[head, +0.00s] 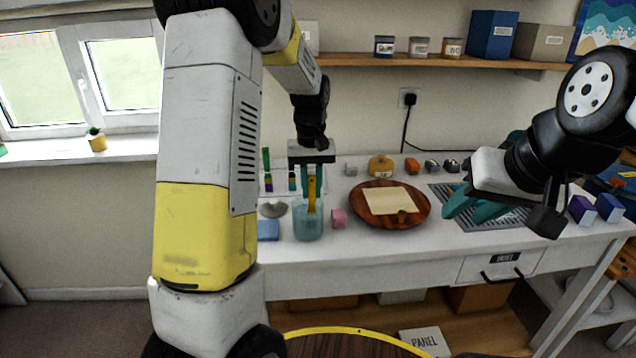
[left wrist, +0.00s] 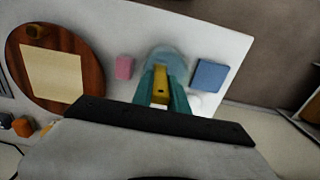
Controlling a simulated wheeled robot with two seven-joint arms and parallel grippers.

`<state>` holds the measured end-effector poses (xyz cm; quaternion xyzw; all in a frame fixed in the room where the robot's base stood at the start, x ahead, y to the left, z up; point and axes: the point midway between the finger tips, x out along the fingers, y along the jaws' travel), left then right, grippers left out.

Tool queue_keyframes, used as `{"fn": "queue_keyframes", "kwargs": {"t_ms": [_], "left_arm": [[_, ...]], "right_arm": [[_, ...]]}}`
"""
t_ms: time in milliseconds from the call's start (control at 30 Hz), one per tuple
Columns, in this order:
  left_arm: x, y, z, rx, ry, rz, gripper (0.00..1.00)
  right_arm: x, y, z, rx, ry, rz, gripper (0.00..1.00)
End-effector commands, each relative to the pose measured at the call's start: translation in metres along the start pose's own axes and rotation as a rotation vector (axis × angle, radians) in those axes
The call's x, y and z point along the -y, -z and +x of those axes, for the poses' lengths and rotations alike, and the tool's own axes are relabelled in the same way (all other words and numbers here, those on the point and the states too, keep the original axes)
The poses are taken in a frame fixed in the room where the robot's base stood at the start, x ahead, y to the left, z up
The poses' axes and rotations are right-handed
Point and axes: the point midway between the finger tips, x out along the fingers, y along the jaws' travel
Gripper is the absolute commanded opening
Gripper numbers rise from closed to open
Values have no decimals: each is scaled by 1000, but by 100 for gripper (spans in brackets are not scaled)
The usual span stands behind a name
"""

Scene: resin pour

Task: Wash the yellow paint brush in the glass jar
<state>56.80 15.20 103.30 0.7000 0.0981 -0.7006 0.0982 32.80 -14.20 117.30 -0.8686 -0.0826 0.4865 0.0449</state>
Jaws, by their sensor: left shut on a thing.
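The yellow paint brush (head: 312,193) is upright with its lower end inside the glass jar (head: 308,222), which holds bluish liquid. My left gripper (head: 311,184) is above the jar, pointing down and shut on the brush. In the left wrist view, the brush (left wrist: 160,84) sits between the teal fingers (left wrist: 162,88), over the jar (left wrist: 168,58). The bristles are hidden in the jar. My right gripper (head: 462,206) hangs over the right part of the table, its teal fingers apart and empty.
A pink block (head: 338,218) stands close right of the jar, and a blue block (head: 268,230) stands left of it. A round wooden board (head: 420,213) with a cream sheet (head: 389,201) lies to the right. A grey grille (head: 490,222) lies under my right gripper.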

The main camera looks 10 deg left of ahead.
Motion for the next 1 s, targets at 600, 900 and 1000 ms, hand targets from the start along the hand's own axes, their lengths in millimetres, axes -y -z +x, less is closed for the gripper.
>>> {"fn": "queue_keyframes", "kwargs": {"t_ms": [600,900,1000], "left_arm": [[10,20,-2,-1,0,-1,0],[21,12,-1,-1,0,-3,0],[24,8,0,-1,0,-2,0]], "right_arm": [[0,0,0,0,0,0,36],[0,0,0,0,0,0,36],[0,0,0,0,0,0,36]]}}
